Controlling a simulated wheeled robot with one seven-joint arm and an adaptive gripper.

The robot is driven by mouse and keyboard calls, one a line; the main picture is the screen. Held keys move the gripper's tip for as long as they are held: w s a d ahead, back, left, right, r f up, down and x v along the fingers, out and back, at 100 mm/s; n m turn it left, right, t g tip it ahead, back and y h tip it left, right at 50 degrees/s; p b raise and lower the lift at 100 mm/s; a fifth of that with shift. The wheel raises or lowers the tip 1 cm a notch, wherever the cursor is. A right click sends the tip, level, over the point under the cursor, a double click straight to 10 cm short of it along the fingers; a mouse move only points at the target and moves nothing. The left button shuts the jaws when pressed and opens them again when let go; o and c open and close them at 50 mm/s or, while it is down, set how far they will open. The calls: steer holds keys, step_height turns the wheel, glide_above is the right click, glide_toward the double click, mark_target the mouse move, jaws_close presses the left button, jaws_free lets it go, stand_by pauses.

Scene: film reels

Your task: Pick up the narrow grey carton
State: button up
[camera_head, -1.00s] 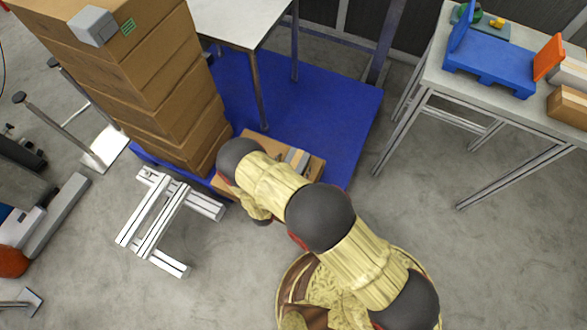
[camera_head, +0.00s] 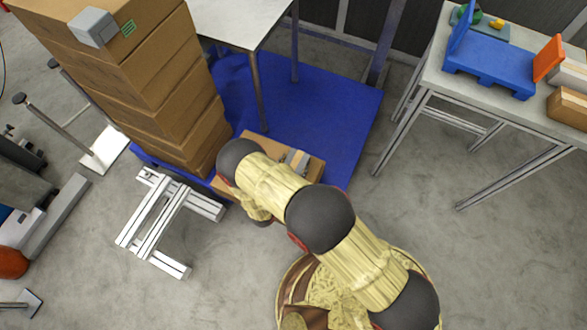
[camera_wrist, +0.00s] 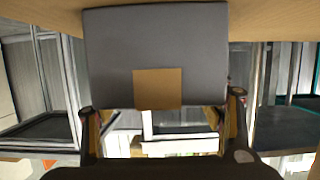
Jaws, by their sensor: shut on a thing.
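The narrow grey carton (camera_wrist: 205,60), with a square tan patch, fills the upper middle of the wrist view. My gripper (camera_wrist: 162,112) has one finger at each side of it and is shut on it. In the head view a grey piece with tan on it (camera_head: 297,158), which looks like the same carton, shows just beyond my arm, over a low brown box (camera_head: 315,169). My arm hides the gripper there. I cannot tell whether the carton still touches the box.
A tall stack of brown boxes (camera_head: 165,90) with another grey box (camera_head: 93,27) on top stands left, close to my arm. A metal frame (camera_head: 160,220) lies near. A table (camera_head: 225,20) stands over the blue mat (camera_head: 335,110). Right is a workbench (camera_head: 440,70). The front right floor is clear.

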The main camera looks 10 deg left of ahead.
steer(key=shift+c, duration=1)
steer(key=shift+r, duration=0.1)
